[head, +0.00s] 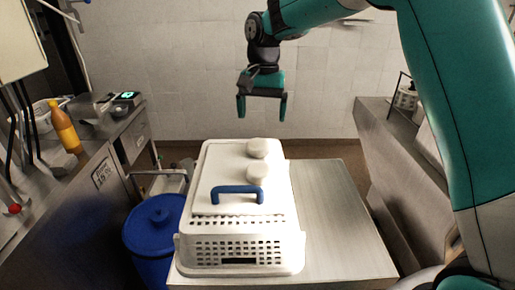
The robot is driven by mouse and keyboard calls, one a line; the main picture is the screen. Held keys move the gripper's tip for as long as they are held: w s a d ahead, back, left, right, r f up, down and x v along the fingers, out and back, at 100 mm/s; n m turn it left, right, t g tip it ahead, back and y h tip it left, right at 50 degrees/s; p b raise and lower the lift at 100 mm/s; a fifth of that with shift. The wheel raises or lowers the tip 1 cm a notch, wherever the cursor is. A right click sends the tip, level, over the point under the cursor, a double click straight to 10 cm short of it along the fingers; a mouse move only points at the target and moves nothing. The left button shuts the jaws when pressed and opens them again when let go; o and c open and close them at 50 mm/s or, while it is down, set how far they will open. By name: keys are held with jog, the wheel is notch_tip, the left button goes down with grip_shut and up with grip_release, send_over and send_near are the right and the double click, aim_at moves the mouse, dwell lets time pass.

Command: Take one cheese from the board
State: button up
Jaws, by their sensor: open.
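Two small white round cheeses lie on the white board (222,168), one at the far right (257,148) and one just nearer (257,173). The board has a blue handle (237,189) at its near end and rests on a white perforated basket (240,254). My gripper (262,108) hangs above and beyond the far end of the board, fingers pointing down. It is open and empty, apart from both cheeses.
The basket stands on a steel table (335,215) with bare room on its right. A blue lidded bin (155,222) stands left of it. Steel counters flank both sides; the left one holds an orange bottle (64,127) and a scale (126,98).

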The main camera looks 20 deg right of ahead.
aim_at(258, 142)
jog(key=f+p, duration=0.1)
jog(key=f, duration=0.1)
jog(key=f+p, duration=0.1)
jog(key=f, duration=0.2)
jog(key=a+f+p, duration=0.1)
jog(key=f, duration=0.2)
jog(key=shift+s+f, duration=0.15)
jog(key=shift+s, duration=0.15)
jog(key=c, duration=1)
